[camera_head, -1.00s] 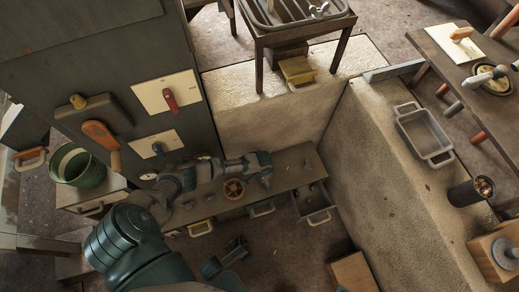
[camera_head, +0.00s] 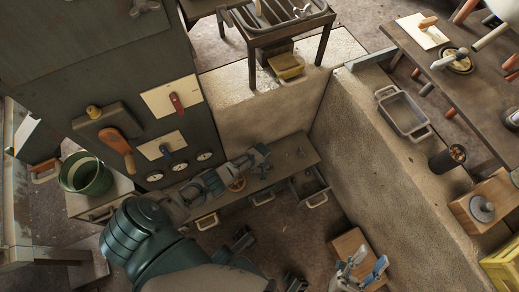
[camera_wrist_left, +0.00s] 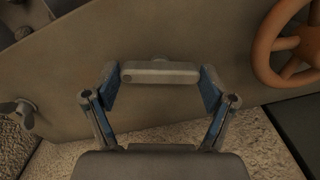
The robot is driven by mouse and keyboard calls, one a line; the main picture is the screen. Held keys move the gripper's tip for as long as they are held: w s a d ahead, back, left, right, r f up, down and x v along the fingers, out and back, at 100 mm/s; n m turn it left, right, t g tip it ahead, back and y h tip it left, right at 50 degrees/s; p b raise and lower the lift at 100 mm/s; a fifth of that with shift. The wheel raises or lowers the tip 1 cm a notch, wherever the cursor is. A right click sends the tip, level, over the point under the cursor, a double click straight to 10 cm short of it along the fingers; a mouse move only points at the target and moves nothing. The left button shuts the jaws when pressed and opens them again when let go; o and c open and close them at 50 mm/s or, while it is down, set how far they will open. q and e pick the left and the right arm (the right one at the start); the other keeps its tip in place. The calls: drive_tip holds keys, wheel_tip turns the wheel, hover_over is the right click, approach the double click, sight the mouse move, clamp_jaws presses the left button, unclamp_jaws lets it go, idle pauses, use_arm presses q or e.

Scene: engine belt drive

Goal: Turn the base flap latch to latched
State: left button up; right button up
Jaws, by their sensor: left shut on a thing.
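The base flap latch appears to be the pale grey bar (camera_wrist_left: 160,72) on a flat brown-grey panel (camera_wrist_left: 70,75) in the left wrist view. It lies crosswise in the picture. My left gripper (camera_wrist_left: 160,88) has one blue-padded finger at each end of the bar and is shut on it. In the head view my left arm reaches to the low bench (camera_head: 290,160); its fingertips and the latch are not clear there. My right gripper (camera_head: 369,261) is at the bottom edge of the head view, with its blue-tipped fingers apart and nothing seen between them.
An orange handwheel (camera_wrist_left: 290,45) is right of the latch, and a wing nut (camera_wrist_left: 18,112) is at left. In the head view an open drawer (camera_head: 309,187) is under the bench. A tall dark cabinet (camera_head: 60,60) stands behind my left arm. A wooden box (camera_head: 350,245) is by my right gripper.

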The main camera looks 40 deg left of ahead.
use_arm(q)
drive_tip(key=shift+n+p, duration=0.35)
drive_tip(key=shift+n, duration=1.85)
use_arm(e)
drive_tip(key=shift+w+a+f+g, duration=0.15)
drive_tip(key=shift+w+f+g, duration=0.55)
drive_tip(key=shift+w+g, duration=0.15)
drive_tip(key=shift+n, duration=0.3)
use_arm(q)
drive_tip(key=o, duration=1)
use_arm(e)
drive_tip(key=shift+s, duration=0.1)
use_arm(q)
drive_tip(key=shift+w+r, duration=0.1)
drive_tip(key=shift+r, duration=0.15)
wheel_tip(320, 180, up, 11)
drive_tip(key=shift+r, duration=0.15)
